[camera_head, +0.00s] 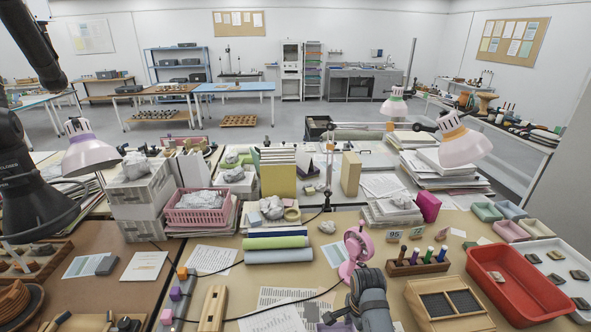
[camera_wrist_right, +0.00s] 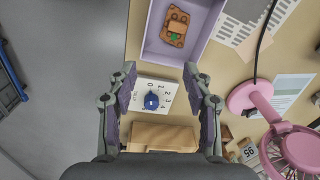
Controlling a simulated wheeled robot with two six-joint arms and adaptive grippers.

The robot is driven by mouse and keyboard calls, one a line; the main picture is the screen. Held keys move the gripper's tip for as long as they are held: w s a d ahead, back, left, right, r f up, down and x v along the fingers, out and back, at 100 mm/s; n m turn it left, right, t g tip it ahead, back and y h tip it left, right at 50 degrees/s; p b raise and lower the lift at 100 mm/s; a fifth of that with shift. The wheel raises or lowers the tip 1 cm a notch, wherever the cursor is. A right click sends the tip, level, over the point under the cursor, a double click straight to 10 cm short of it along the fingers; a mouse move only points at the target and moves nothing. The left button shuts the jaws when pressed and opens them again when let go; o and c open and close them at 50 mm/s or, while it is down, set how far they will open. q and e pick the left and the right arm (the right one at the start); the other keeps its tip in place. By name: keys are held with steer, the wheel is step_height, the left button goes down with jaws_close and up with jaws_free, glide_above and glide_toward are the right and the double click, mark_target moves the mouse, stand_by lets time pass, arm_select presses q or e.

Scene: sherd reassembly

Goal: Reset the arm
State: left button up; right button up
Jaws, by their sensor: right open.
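My right gripper (camera_wrist_right: 160,72) is open in the right wrist view, with its two fingers apart and nothing held between them. Below and between the fingers is a white dial plate (camera_wrist_right: 143,84) with numbers and a blue knob (camera_wrist_right: 151,101). A lilac tray (camera_wrist_right: 152,42) lies beyond the fingertips with a brown sherd (camera_wrist_right: 176,28) bearing a green mark. In the head view my right arm (camera_head: 371,300) shows at the bottom centre; its fingers are not clear there. My left arm (camera_head: 30,165) comes in at the left edge; its gripper is out of view.
A pink fan (camera_head: 354,251) stands on the table beside my right arm; it also shows in the right wrist view (camera_wrist_right: 298,152). A red tray (camera_head: 490,283), a wooden box (camera_head: 418,291) and a marker holder (camera_head: 402,268) lie to its right. Lamps and paper stacks crowd the back.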

steer(key=s+d+r+n+t, duration=0.2)
steer(key=s+d+r+n, duration=0.1)
steer(key=s+n, duration=0.5)
steer(key=s+d+r+n+t, duration=0.1)
steer(key=s+d+r+n, duration=0.25)
steer(key=s+n, duration=0.5)
step_height(320, 180, down, 25)
steer(key=s+d+g, duration=0.1)
steer(key=d, duration=0.1)
steer(key=s+d+f+g, duration=0.1)
steer(key=s+f, duration=1.8)
steer(key=s, duration=0.1)
steer(key=shift+d+m+h, duration=0.35)
steer(key=shift+m+h, duration=0.05)
steer(key=shift+m, duration=0.05)
